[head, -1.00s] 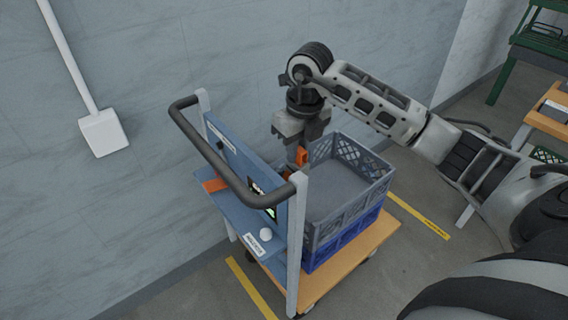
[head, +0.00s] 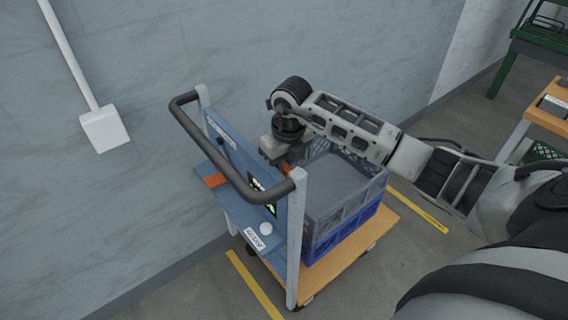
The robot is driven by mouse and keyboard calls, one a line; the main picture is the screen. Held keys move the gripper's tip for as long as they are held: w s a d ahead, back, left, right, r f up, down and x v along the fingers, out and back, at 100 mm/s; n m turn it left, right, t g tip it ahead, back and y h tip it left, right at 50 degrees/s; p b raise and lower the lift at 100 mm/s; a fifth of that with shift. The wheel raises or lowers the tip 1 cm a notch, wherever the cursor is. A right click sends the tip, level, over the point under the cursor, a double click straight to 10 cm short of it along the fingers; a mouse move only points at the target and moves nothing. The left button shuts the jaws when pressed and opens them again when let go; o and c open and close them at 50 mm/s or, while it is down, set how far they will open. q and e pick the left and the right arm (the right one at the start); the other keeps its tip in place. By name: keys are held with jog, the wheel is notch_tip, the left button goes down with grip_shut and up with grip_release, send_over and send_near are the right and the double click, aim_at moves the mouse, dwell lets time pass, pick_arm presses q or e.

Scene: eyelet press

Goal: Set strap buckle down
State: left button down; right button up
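My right gripper (head: 277,160) points down behind the cart's blue back panel, at the left edge of the grey crate (head: 345,212). Its fingertips are mostly hidden by the panel and handle. A small orange piece (head: 287,169) shows just below the gripper; it may be the strap buckle, but most of it is hidden. I cannot tell whether the fingers still grip it. My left gripper is not in view.
The grey crate sits on a blue crate (head: 338,236) on the cart's orange deck (head: 352,256). The cart has a black handle (head: 222,164) and a shelf with an orange item (head: 215,181) and a white round item (head: 265,228). A wall stands behind.

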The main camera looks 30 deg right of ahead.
aim_at(288, 167)
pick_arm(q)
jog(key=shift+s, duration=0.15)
pick_arm(e)
jog(key=shift+r, duration=0.15)
pick_arm(q)
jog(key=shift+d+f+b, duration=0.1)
jog(key=shift+b, duration=0.4)
pick_arm(e)
jog(key=r, duration=0.4)
jog(key=s+r, duration=0.1)
jog(key=r, duration=0.7)
jog(key=shift+s, duration=0.2)
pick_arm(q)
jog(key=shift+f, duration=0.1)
